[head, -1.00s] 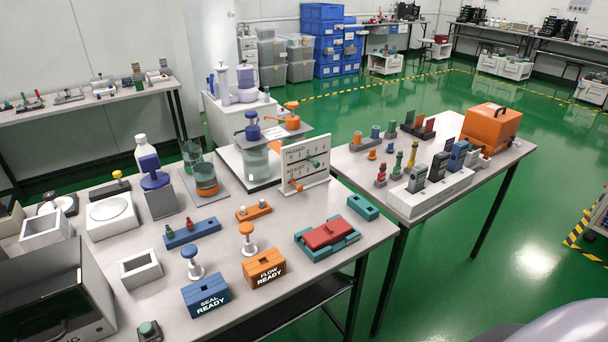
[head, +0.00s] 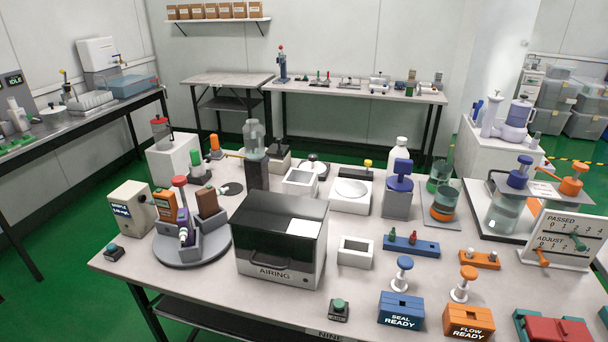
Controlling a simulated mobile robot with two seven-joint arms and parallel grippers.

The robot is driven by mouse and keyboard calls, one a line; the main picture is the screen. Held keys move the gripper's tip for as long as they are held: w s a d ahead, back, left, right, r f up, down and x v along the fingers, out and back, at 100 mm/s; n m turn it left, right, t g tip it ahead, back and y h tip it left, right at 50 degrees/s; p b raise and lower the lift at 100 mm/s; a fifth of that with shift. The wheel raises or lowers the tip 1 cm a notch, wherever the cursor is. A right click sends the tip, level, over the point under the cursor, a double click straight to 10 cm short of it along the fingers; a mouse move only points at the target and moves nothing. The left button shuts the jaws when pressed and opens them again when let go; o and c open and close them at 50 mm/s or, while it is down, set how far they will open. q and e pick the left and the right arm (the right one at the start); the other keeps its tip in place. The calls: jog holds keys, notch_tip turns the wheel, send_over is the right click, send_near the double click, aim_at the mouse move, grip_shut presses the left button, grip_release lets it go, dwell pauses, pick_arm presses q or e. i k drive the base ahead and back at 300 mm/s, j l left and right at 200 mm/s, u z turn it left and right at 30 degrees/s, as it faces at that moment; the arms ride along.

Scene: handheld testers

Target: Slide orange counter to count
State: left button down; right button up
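The white counter board (head: 562,224) stands at the right edge of the head view, marked PASSED on its upper row and ADJUST on its lower row, with numerals along each. The orange counter (head: 541,257) is a small peg on the lower ADJUST row, toward its left end. A green counter (head: 578,242) sits farther right, on the upper PASSED row. The exact numeral each counter points at is too small to tell. Neither of my grippers is in view.
A glass vessel with blue and orange knobs (head: 572,186) stands behind the board. In front are an orange FLOW READY block (head: 468,321), a blue SEAL READY block (head: 401,308) and a red-and-teal block (head: 556,330). A dark AIRING box (head: 278,268) stands mid-table.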

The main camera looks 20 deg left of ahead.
aim_at(545, 262)
jog(key=u, duration=1.75)
jog(key=k+j+z, duration=0.15)
jog(key=z, duration=2.45)
jog(key=i+l, duration=0.25)
jog(key=i+l+z, duration=0.05)
